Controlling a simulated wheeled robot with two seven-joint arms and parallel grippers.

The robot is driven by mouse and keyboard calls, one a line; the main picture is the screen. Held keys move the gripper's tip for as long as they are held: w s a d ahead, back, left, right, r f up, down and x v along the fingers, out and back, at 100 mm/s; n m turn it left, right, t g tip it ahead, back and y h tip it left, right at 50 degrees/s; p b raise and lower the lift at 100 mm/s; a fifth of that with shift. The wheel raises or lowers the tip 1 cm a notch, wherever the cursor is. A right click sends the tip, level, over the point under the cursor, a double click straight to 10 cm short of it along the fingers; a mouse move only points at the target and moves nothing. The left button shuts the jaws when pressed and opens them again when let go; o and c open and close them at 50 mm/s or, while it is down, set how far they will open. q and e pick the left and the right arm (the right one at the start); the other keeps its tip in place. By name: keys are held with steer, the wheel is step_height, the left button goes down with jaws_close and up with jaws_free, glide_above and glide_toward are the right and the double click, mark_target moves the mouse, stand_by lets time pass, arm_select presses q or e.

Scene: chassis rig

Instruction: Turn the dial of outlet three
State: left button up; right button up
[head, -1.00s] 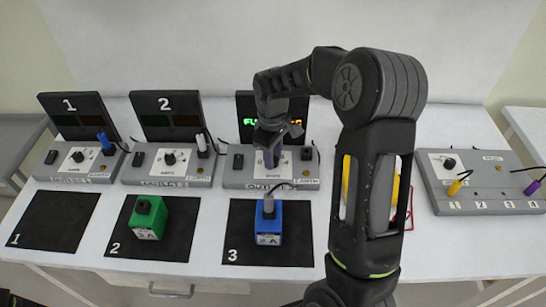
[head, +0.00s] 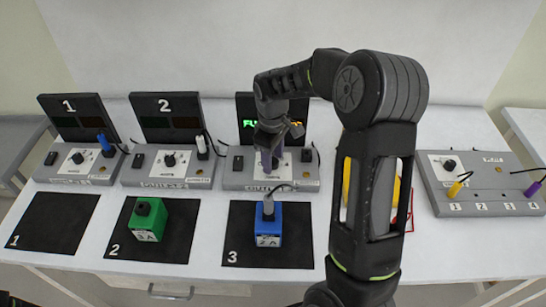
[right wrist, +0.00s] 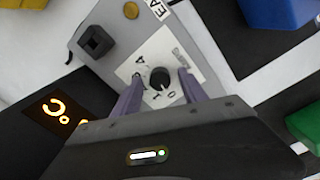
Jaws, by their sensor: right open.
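Outlet three (head: 233,181) is the grey box behind the black mat marked 3, with a white dial plate on top. Its black round dial (right wrist: 160,79) shows in the right wrist view, with a pale pointer mark. In the head view the dial is hidden behind my right gripper (head: 270,162). This gripper is open and points down over the plate, with one purple finger on either side of the dial. I cannot tell whether the fingers touch it. The lit display (head: 246,106) behind is partly covered by my arm; its letters begin with "FU".
Outlets one (head: 68,178) and two (head: 160,181) stand to the left. A blue block (head: 268,232) with a cable sits on mat 3 and a green block (head: 147,221) on mat 2. A grey panel (head: 498,185) with cables lies right.

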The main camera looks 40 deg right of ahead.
mark_target(273, 161)
step_height(273, 161, up, 8)
steer(key=shift+a+f+b, duration=0.1)
steer(key=shift+b, duration=0.5)
steer(key=shift+s, duration=0.1)
stand_by(0.3)
